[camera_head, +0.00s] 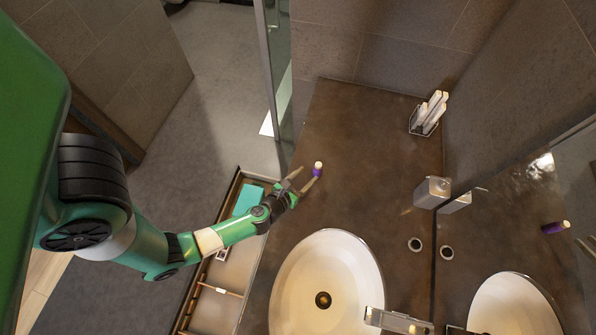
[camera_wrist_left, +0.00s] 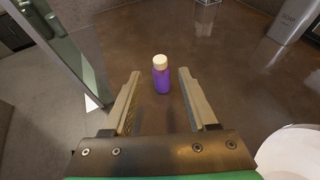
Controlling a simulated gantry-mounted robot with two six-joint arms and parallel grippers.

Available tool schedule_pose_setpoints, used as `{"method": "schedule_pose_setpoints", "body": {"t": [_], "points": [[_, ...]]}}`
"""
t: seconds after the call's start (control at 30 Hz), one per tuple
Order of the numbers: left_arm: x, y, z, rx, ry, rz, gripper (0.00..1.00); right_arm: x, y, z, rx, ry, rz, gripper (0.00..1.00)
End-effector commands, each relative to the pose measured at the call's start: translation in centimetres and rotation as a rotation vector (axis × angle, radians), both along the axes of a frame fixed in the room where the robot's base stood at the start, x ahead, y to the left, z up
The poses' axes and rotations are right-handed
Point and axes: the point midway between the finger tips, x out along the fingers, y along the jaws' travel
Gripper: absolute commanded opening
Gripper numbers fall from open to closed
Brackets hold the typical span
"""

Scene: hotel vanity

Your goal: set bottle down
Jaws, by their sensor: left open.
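A small purple bottle (camera_head: 317,171) with a white cap stands upright on the brown vanity counter (camera_head: 350,200), near its left edge and above the sink. In the left wrist view the bottle (camera_wrist_left: 161,75) stands between and just beyond the two fingertips, with a gap on each side. My left gripper (camera_head: 303,181) is open around or just short of the bottle, reaching in from the left; its fingers also show in the left wrist view (camera_wrist_left: 158,75). I cannot tell exactly how deep the bottle sits between the fingers. My right gripper is not in view.
A white sink basin (camera_head: 340,270) with a faucet (camera_head: 397,321) is below the bottle. A rack of white rolled items (camera_head: 428,113) and a soap dispenser (camera_head: 431,192) stand along the mirror side. An open drawer (camera_head: 215,305) lies under my left arm. The counter above the bottle is clear.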

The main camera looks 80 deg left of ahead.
Motion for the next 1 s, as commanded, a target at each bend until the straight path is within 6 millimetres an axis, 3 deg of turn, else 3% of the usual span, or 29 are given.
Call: {"method": "schedule_pose_setpoints", "body": {"t": [0.13, 0.3, 0.77, 0.87, 0.97, 1.0], "points": [[-2.4, -2.0, 1.3, 0.0, 0.001, -0.004, 0.58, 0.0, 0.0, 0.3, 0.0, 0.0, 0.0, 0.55], [-3.6, -3.0, 1.9, 0.001, 0.001, -0.003, 0.58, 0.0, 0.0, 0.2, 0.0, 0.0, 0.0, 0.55], [-3.2, -3.1, 2.5, 0.014, -0.009, -0.012, 0.58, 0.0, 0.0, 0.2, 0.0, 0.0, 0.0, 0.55], [-0.2, -3.5, 5.4, 0.1, -0.058, -0.082, 0.58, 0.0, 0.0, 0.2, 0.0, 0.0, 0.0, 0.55], [5.2, -5.0, 12.0, 0.305, -0.152, -0.216, 0.58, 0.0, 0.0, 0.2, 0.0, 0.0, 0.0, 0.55], [7.6, -6.0, 15.7, 0.424, -0.199, -0.276, 0.58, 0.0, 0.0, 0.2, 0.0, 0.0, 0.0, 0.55]]}}
